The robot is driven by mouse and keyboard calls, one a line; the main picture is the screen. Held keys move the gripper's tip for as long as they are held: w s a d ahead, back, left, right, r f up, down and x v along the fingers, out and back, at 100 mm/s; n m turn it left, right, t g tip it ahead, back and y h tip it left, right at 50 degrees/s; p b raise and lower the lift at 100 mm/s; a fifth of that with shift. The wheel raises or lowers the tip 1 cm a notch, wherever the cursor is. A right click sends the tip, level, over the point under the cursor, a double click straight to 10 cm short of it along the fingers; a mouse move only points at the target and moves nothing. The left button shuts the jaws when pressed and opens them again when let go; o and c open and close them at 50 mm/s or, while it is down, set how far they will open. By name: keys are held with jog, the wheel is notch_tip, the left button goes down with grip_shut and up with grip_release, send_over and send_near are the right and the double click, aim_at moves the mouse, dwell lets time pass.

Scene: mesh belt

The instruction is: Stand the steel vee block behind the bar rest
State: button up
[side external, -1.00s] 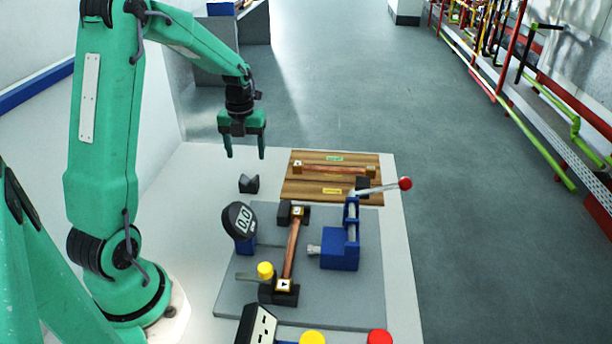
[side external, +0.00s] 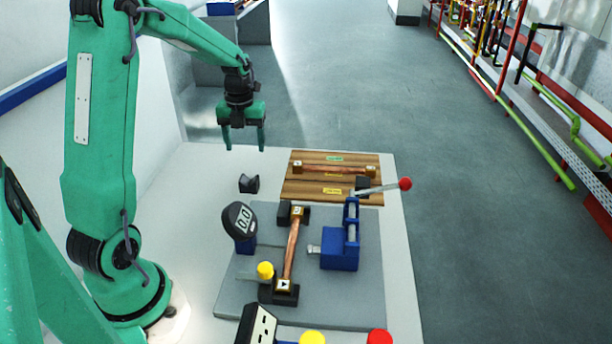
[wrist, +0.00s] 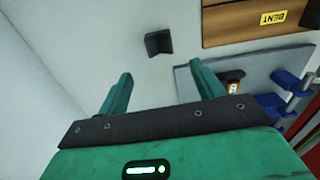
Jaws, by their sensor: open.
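The steel vee block (side external: 249,183), small and dark with a notch, stands on the pale bench left of the wooden board. In the wrist view the vee block (wrist: 158,43) lies ahead of the fingers, apart from them. My gripper (side external: 245,148) is open and empty, raised above the bench near the block. It also shows in the wrist view (wrist: 160,88). A copper bar (side external: 291,245) lies across two dark supports, the rear one (side external: 288,214) and the front one (side external: 279,291), on a grey plate. I cannot tell for certain which part is the bar rest.
The grey plate (side external: 365,300) also carries a digital gauge (side external: 239,220) and a blue clamp (side external: 341,250) with a red-knobbed lever (side external: 405,183). A wooden board (side external: 300,190) holding another copper bar (side external: 335,169) lies behind. Bare bench (side external: 195,220) is free at left.

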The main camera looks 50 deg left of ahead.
jog(key=s+d+r+n+t, duration=0.2)
jog(key=s+d+r+n, duration=0.2)
jog(key=d+n, duration=0.3)
jog(key=s+d+r+n+t, duration=0.1)
jog(key=s+d+r+n, duration=0.3)
jog(key=n, duration=0.7)
jog(key=s+d+r+n+t, duration=0.2)
jog(key=s+d+r+n, duration=0.1)
jog(key=s+d+n, duration=0.4)
jog(key=d+n, duration=0.1)
jog(key=d, duration=0.2)
jog(key=shift+d+r+n+t, duration=0.3)
jog(key=shift+d+r+n, duration=0.05)
jog(key=shift+r+n, duration=0.05)
